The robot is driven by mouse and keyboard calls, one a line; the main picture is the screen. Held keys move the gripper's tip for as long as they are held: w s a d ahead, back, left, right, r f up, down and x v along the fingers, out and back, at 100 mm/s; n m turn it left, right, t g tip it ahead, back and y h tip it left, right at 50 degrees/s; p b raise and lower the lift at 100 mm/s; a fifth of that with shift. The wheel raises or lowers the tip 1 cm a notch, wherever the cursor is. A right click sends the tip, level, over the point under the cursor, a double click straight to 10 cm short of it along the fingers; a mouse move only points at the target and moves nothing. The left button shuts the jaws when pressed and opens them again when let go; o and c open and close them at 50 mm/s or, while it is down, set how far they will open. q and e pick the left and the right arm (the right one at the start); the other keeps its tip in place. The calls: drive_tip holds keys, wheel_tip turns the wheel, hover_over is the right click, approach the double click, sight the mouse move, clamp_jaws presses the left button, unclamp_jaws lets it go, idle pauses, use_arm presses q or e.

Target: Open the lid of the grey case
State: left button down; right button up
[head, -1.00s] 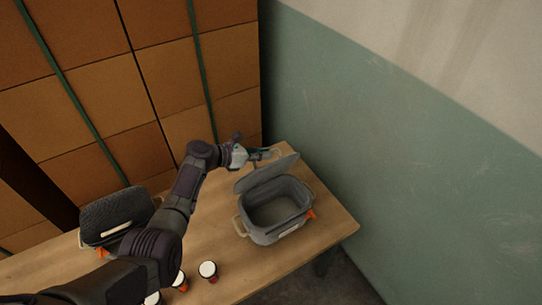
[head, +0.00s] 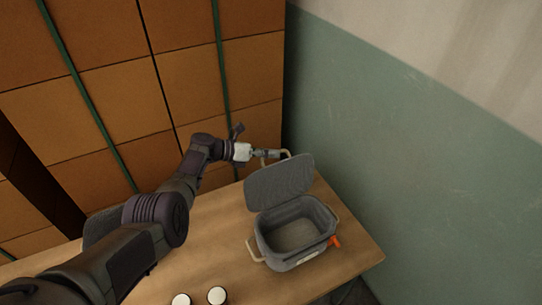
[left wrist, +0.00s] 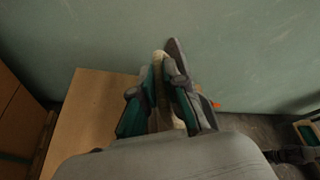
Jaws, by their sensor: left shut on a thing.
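The grey case (head: 290,240) stands on the table, its lid (head: 280,183) swung up steeply at the back and its inside showing empty. A beige handle loop (head: 286,153) is at the lid's top edge. My left gripper (head: 270,154) is at that loop, shut on it. In the left wrist view, the beige handle (left wrist: 158,68) runs between the two fingers of the gripper (left wrist: 164,95), with the lid's grey edge (left wrist: 174,50) beside it. The fingers hide part of the handle. My right gripper is not in view.
Two white-topped drums (head: 217,295) stand at the table's front edge. A dark case (head: 100,226) is mostly hidden behind my left arm. The table (head: 215,235) is bare left of the grey case. Stacked brown boxes (head: 190,90) and a green wall (head: 400,160) stand close behind.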

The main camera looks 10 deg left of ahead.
use_arm(q)
drive_tip(key=shift+s+f, duration=0.1)
drive_tip(key=shift+f, duration=0.05)
drive_tip(key=c, duration=1.2)
unclamp_jaws()
drive_tip(key=shift+a, duration=0.1)
drive_tip(key=v, duration=1.2)
